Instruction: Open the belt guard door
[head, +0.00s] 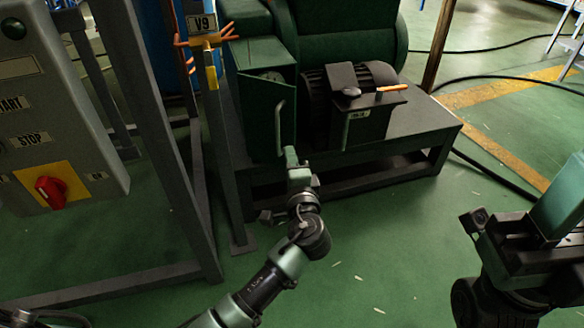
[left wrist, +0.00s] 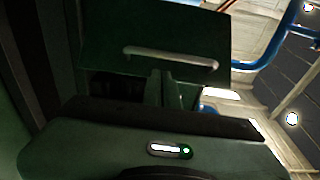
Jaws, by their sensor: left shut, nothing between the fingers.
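The belt guard door (head: 262,118) is a dark green panel on the green guard box beside the motor, with a pale bar handle (head: 281,125) on its right side. In the left wrist view the door (left wrist: 110,35) fills the upper middle, and its handle (left wrist: 170,57) runs across it. A dark gap shows at the panel's edge; I cannot tell how far the door stands open. My left gripper (head: 290,156) is shut and empty just below the handle; its fingers (left wrist: 166,88) point at the panel. Whether they touch it is unclear. My right gripper's fingers are not clear at the right edge.
A motor (head: 377,82) with a dark shelf holding an orange-handled tool (head: 391,88) stands right of the guard. A grey control box (head: 60,110) with a red knob and a grey frame (head: 160,150) stand left.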

